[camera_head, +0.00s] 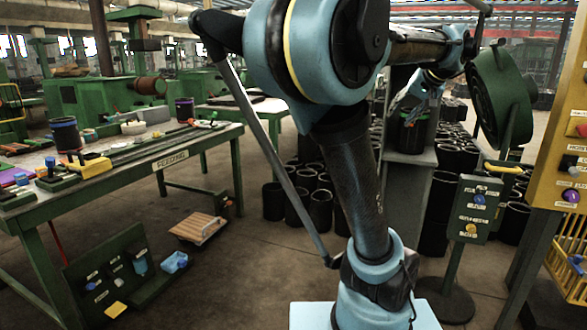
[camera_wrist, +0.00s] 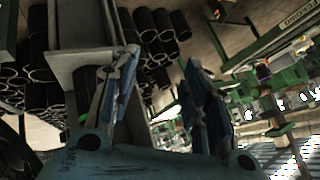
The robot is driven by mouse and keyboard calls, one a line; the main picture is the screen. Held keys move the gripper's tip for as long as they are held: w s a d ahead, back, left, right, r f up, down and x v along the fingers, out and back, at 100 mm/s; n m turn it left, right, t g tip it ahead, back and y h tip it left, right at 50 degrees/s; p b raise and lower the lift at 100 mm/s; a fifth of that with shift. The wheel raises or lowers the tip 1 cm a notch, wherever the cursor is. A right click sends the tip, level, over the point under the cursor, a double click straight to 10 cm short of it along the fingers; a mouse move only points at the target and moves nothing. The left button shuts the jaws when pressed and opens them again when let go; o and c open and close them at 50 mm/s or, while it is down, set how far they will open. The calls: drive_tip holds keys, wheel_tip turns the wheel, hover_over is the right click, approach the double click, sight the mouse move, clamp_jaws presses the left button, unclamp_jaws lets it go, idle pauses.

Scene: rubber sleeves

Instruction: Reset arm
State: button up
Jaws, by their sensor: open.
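My arm rises in the middle of the head view and bends over to the right. My gripper (camera_head: 413,100) hangs at the upper right of the head view, in front of the grey pedestal (camera_head: 409,155) and above a dark sleeve (camera_head: 411,135) on it. In the wrist view, my gripper (camera_wrist: 160,100) shows two blue and grey fingers set wide apart with nothing between them. The picture there is tilted. Whether the fingers touch anything on the pedestal cannot be told.
A green table (camera_head: 160,165) marked FEEDING, with tools and sleeves on it, stands at the left. Several black sleeves (camera_head: 320,210) stand on the floor behind my arm. A green control post (camera_head: 473,210) and a yellow panel (camera_head: 570,150) stand at the right. A wooden board (camera_head: 198,228) lies on the floor.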

drive_tip(key=s+a+f+n+g, duration=0.1)
drive_tip(key=s+a+f+g, duration=0.1)
drive_tip(key=s+a+f, duration=0.5)
drive_tip(key=s+a+f+n+g, duration=0.1)
drive_tip(key=s+a+f+g, duration=0.1)
drive_tip(key=a+f, duration=0.6)
drive_tip(key=s+f+n+g+h, duration=0.1)
drive_tip(key=s+f, duration=0.4)
drive_tip(key=f, duration=0.4)
drive_tip(key=s+f+n+g+h, duration=0.1)
drive_tip(key=s+f, duration=0.5)
drive_tip(key=f, duration=0.3)
drive_tip(key=shift+a+f+h, duration=0.25)
drive_tip(key=shift+h, duration=0.15)
drive_tip(key=shift+w+f, duration=0.2)
drive_tip(key=shift+w, duration=0.2)
